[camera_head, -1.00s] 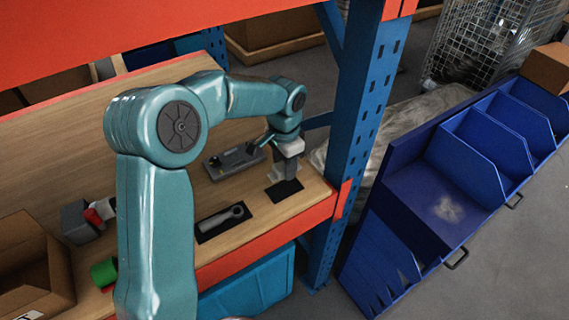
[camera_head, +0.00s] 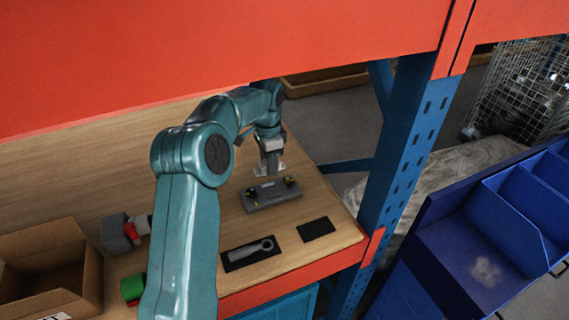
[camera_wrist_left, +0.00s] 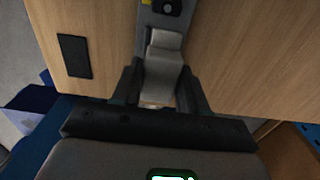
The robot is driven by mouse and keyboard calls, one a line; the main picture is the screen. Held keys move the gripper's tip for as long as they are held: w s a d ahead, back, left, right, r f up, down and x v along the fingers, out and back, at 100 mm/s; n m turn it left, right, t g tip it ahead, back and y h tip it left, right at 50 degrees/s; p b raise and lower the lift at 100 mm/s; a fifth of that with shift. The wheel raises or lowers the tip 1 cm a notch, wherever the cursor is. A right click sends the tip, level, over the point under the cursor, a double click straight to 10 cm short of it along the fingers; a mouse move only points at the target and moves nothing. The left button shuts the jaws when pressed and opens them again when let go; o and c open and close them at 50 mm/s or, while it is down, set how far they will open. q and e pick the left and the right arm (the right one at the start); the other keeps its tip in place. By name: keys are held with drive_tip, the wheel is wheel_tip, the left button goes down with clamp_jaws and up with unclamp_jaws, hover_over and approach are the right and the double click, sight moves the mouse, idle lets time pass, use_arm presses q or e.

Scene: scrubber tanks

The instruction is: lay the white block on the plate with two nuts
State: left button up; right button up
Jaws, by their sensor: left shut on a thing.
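The grey plate with two nuts (camera_head: 271,194) lies on the wooden bench; two small yellowish nuts show on top of it. My left gripper (camera_head: 269,166) is just behind the plate, pointing down, shut on the white block (camera_head: 282,168), whose pale edges show beside the fingers. In the left wrist view the block (camera_wrist_left: 163,60) looks light grey between the two dark fingers (camera_wrist_left: 161,92), and part of the plate (camera_wrist_left: 158,17) shows beyond it. I cannot tell whether the block touches the plate. My right gripper is not in view.
An empty black pad (camera_head: 316,229) and a wrench (camera_head: 250,251) on another black pad lie near the bench's front edge. A cardboard box (camera_head: 80,275), a red-and-grey part (camera_head: 118,236) and a green part (camera_head: 132,287) are at left. A blue post (camera_head: 405,160) stands at right.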

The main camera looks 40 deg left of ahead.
use_arm(q)
drive_tip(key=b, duration=0.5)
hover_over(270, 192)
drive_tip(key=shift+w+a+f, duration=0.1)
drive_tip(key=shift+f, duration=1.2)
drive_tip(key=shift+w+f, duration=0.1)
drive_tip(key=shift+f, duration=1.5)
drive_tip(key=shift+f, duration=0.2)
drive_tip(key=shift+f, duration=0.1)
drive_tip(key=shift+f, duration=0.45)
drive_tip(key=shift+f, duration=0.4)
drive_tip(key=shift+s+f, duration=0.15)
drive_tip(key=shift+f, duration=0.15)
